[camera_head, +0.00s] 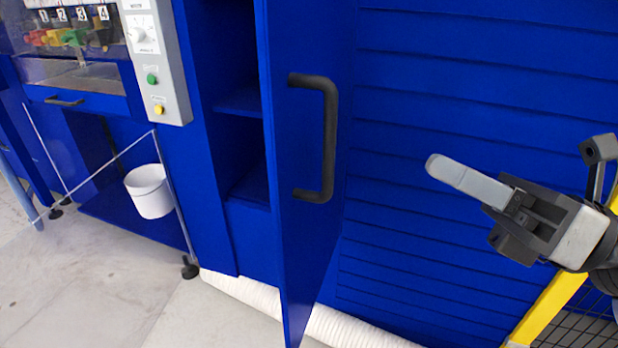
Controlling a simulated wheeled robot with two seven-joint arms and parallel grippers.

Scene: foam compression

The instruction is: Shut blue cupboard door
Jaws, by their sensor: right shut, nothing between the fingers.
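The blue cupboard door (297,235) stands open in the middle of the head view, swung out from the blue cupboard and seen nearly edge-on. It carries a black bar handle (330,140) on its right-hand face. The open cupboard interior with a shelf (240,103) shows to the left of the door. My right gripper (437,166) is to the right of the door and its handle, pointing left, with its grey fingers shut together and empty. It appears apart from the door. My left gripper is not in view.
A grey control panel (160,75) with green and yellow buttons is at the upper left. A white bucket (150,190) hangs below it. A white corrugated hose (340,328) runs along the floor under the door. A yellow post (548,308) stands at the lower right.

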